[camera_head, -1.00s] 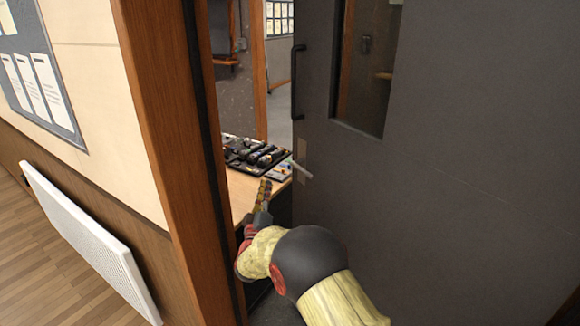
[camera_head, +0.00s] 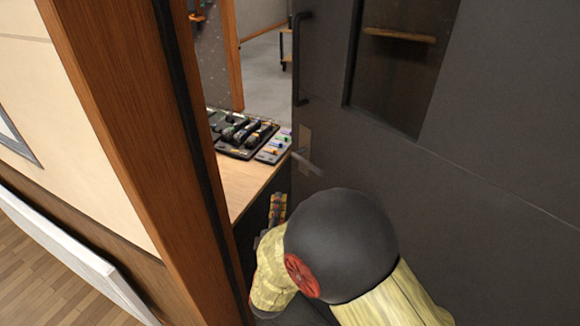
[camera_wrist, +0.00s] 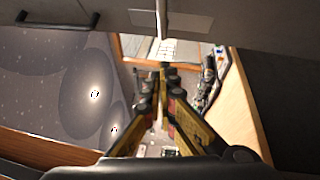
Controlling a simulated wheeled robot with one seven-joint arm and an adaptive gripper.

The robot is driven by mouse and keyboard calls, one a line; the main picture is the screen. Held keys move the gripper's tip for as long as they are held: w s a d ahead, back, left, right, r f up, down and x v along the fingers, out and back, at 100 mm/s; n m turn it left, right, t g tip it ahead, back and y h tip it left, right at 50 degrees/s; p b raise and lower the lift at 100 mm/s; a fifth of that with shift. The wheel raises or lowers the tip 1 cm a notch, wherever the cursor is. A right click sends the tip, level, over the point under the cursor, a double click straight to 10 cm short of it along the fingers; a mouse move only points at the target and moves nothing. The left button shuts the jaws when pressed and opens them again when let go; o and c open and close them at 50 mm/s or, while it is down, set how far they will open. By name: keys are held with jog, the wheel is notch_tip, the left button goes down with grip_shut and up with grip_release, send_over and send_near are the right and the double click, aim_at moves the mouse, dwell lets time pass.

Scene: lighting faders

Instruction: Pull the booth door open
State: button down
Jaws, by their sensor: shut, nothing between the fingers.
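The booth door (camera_head: 480,130) is a dark grey panel with a window, standing ajar at the right of the head view. It has a lever handle (camera_head: 307,162) on a metal plate and a black pull bar (camera_head: 300,58) above, both near its free edge. My gripper (camera_head: 277,208) is in the gap between door and frame, below the lever, partly hidden by my arm. In the wrist view my gripper (camera_wrist: 160,80) is shut and empty, its fingertips together, with the door (camera_wrist: 235,25) across the top. I cannot tell whether the gripper touches the door.
The wooden door frame (camera_head: 115,130) stands close at the left. Behind the gap is a wooden desk (camera_head: 238,187) with a tray of black gear (camera_head: 240,135). A white radiator (camera_head: 60,255) is at the lower left.

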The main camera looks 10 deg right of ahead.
jog(key=d+b+x, duration=0.2)
jog(key=b+x, duration=0.2)
jog(key=x, duration=0.9)
jog(key=shift+s+d, duration=0.25)
jog(key=shift+s, duration=0.1)
jog(key=shift+r, duration=0.1)
